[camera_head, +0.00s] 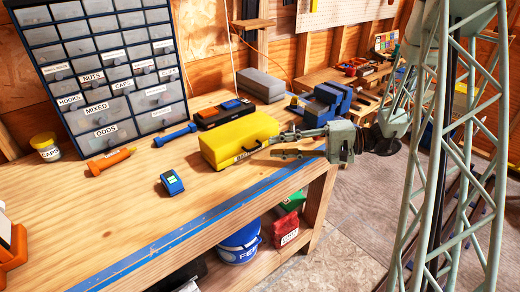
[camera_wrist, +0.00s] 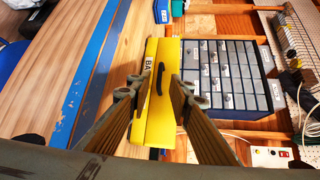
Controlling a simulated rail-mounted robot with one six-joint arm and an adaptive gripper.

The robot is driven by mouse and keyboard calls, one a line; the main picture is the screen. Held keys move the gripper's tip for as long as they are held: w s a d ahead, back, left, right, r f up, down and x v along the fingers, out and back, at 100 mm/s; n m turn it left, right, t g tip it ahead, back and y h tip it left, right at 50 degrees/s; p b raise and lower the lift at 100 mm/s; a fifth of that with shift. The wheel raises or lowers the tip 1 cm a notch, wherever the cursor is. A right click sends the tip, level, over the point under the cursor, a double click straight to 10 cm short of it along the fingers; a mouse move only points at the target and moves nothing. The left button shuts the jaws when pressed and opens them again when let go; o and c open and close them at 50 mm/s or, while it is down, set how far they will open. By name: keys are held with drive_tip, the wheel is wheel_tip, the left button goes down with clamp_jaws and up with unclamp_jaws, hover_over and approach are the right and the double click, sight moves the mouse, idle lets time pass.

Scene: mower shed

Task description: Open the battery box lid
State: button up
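The yellow battery box (camera_head: 240,139) sits on the wooden workbench, its lid closed. Its front with dark lettering and a black handle faces the bench's front edge. In the wrist view the box (camera_wrist: 154,55) lies lengthwise between my fingers, with the black handle (camera_wrist: 159,78) near its middle. My gripper (camera_head: 272,143) is at the right end of the box, its fingers spread and pointing left. In the wrist view my gripper (camera_wrist: 155,88) is open, with nothing held. The fingers cover part of the box's sides, and I cannot tell whether they touch it.
A black and orange case (camera_head: 225,113), a grey box (camera_head: 260,85) and a blue vise (camera_head: 326,103) stand behind the box. A blue meter (camera_head: 172,182) lies to its left. The bench front is mostly clear.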

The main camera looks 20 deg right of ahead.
sight(257, 148)
drive_tip(key=shift+b+x, duration=0.4)
drive_tip(key=shift+x, duration=2.6)
drive_tip(key=shift+c, duration=0.5)
clamp_jaws()
